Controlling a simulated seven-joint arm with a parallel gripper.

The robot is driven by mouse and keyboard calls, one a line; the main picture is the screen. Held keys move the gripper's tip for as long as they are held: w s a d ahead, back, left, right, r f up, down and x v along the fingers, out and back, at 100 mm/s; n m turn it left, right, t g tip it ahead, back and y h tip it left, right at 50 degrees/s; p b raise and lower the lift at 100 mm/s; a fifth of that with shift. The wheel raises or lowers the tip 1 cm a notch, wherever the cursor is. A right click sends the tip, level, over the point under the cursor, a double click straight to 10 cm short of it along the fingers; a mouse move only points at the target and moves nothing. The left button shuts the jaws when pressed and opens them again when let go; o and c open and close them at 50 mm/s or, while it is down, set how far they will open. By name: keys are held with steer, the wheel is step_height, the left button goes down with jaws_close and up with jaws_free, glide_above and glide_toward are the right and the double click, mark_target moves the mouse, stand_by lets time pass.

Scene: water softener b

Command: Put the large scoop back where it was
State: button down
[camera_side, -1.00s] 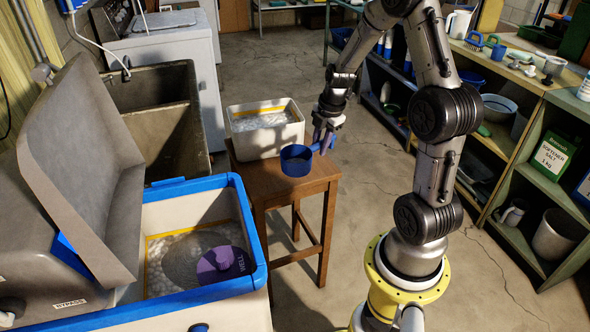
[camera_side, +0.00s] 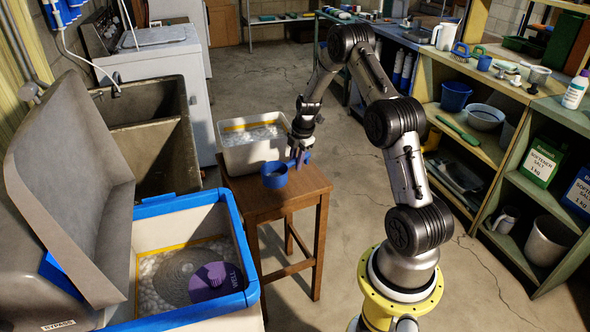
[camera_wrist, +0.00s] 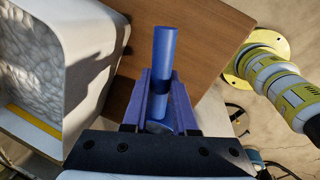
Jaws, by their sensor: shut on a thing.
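The blue scoop (camera_side: 274,176) has a round cup and shows over the wooden stool (camera_side: 270,202) in the side view. I cannot tell whether the cup touches the stool top or hangs just above it. My gripper (camera_side: 299,158) is at the right of the cup, shut on the scoop's handle. In the wrist view, the blue handle (camera_wrist: 164,58) lies between the fingers of my gripper (camera_wrist: 159,88). The scoop's cup is not clearly seen there.
A white tub (camera_side: 253,150) of pale granules stands at the back of the stool. The open softener (camera_side: 195,200) with a purple WELL cap (camera_side: 214,280) is front left. Shelves (camera_side: 470,150) line the right.

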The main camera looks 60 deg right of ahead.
mark_target(295, 178)
steer(key=shift+w+d+f, duration=0.2)
steer(key=shift+w+f, duration=0.05)
steer(key=shift+f, duration=0.15)
steer(key=shift+s+x, duration=0.15)
steer(key=shift+x, duration=0.6)
steer(key=shift+s+x, duration=0.15)
steer(key=shift+x, duration=0.6)
steer(key=shift+f, duration=0.2)
steer(key=c, duration=0.7)
jaws_free()
